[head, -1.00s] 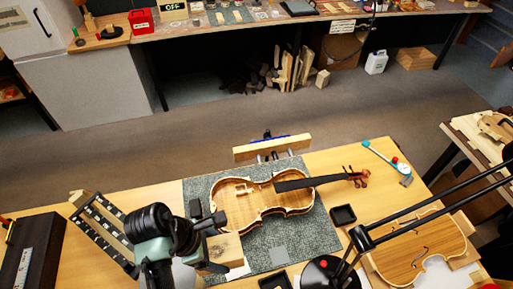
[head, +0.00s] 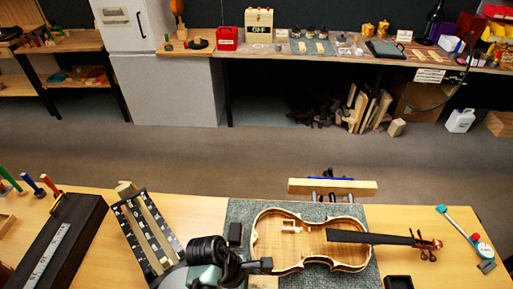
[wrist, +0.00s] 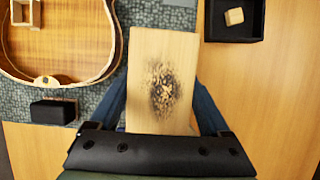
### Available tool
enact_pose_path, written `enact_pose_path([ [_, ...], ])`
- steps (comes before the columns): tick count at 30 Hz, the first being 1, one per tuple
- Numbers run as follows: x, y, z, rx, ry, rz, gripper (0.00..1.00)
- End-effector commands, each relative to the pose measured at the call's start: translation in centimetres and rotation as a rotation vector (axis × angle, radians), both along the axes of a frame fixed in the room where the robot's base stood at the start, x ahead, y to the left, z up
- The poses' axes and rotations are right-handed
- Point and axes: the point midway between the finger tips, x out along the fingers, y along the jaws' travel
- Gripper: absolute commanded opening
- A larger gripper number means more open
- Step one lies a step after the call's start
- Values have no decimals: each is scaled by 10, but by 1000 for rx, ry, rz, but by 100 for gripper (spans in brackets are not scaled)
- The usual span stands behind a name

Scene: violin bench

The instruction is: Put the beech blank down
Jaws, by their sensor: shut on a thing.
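My gripper (wrist: 163,104) is shut on the beech blank (wrist: 165,45), seen in the wrist view between two blue fingers. The blank is a pale rectangular block with a dark speckled patch on its face. It hides what lies directly beneath it; how high it is held cannot be told. In the head view my gripper (head: 258,266) is low in the picture, left of the violin body, and only a bit of the blank (head: 264,283) shows at the bottom edge.
The open violin body (head: 300,250) lies on a grey mat (head: 240,210); it fills the upper left of the wrist view. A small black block (wrist: 53,112) sits beside it. A black tray (wrist: 256,38) holds a small wooden cube. Bare bench (wrist: 285,120) shows at right.

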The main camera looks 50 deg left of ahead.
Motion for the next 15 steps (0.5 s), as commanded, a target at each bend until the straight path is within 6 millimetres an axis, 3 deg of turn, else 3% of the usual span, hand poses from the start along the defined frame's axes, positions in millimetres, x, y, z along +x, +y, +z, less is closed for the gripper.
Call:
enact_pose_path([
  [9, 0, 0, -40, -1, -1, 0, 1],
  [15, 1, 1, -45, 2, -3, -1, 1],
])
